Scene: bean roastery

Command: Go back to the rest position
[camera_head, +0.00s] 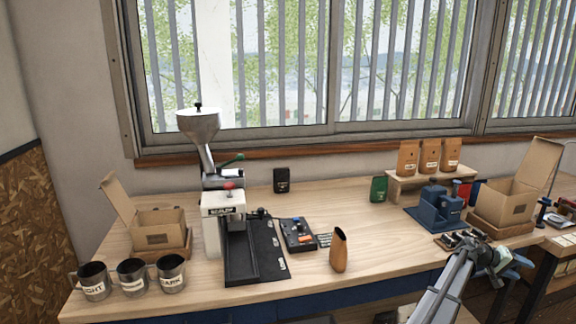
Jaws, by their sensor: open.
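My grey arm rises from the bottom edge at the right of the head view. It bends near the table's right front edge. My gripper (514,266) is at the arm's end, small and partly covered by the arm, beside the table edge. It is open, and I see nothing held in it. The fingertips are too small to make out clearly.
The wooden table (375,247) carries a brown bag (338,250), a blue device (435,206) and an open carton (506,200) near my arm. A grinder (200,130), black tray and several mugs stand left.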

